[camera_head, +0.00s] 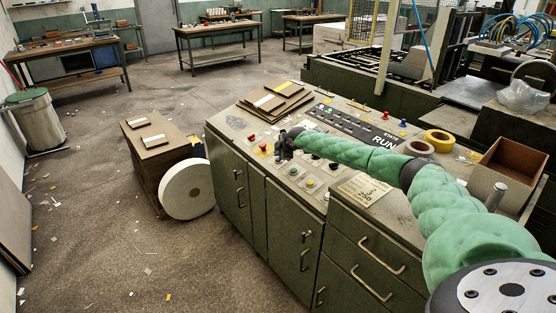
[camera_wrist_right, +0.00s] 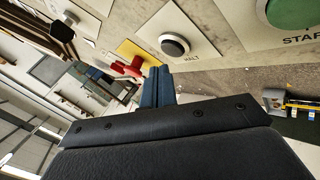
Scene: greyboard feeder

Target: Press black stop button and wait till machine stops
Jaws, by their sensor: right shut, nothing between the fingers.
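My right gripper (camera_head: 282,150) is over the green control desk, reaching in from the right. Its fingers are shut and empty; their dark blue tips (camera_wrist_right: 159,76) show in the right wrist view. Just beyond the tips is a black round button (camera_wrist_right: 174,46) on a pale plate, with a label that seems to read HALT. The tips appear close to it, but I cannot tell whether they touch. In the head view I cannot pick the black button out near the gripper. My left gripper is not in view.
A green START button (camera_wrist_right: 292,12) and a red knob on a yellow plate (camera_wrist_right: 128,68) flank the black button. Stacked boards (camera_head: 275,101), tape rolls (camera_head: 439,140) and an open brown box (camera_head: 508,165) rest on the desk. A white roll (camera_head: 187,189) stands left of it.

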